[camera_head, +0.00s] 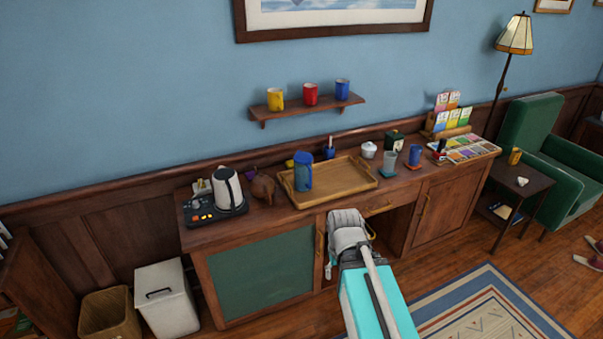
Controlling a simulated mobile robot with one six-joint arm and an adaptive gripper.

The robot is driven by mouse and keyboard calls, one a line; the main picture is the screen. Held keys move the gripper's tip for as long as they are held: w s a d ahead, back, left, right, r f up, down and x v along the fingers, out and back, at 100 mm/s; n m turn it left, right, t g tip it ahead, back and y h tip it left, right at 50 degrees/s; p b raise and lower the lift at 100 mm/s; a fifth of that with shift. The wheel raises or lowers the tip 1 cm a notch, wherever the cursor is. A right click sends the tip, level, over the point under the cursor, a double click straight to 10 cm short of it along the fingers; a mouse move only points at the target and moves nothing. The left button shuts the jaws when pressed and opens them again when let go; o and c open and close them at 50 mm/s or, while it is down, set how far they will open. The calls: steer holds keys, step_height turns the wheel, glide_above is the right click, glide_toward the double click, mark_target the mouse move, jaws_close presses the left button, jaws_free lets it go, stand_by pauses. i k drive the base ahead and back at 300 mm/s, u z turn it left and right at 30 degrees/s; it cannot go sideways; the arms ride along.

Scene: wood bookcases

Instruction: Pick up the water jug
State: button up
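A tall blue jug-like vessel (303,174), which looks like the water jug, stands upright at the left end of a wooden tray (350,189) on the sideboard. A white kettle (227,187) with a dark handle stands to its left on a black base with lit controls. My gripper (346,219) is in front of the sideboard, below and right of the blue vessel and apart from it. It points away from the camera, so its fingertips are not clear and I cannot tell whether it is open.
A small brown teapot (263,188) stands between kettle and tray. A grey cup (390,160), a blue cup (414,154) and a white lidded pot (369,150) stand right of the tray. A shelf (308,107) with three mugs hangs above. A white bin (166,300) stands at left.

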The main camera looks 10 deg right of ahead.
mark_target(303, 161)
steer(key=u, duration=0.05)
steer(key=i, duration=0.95)
steer(key=z, duration=0.05)
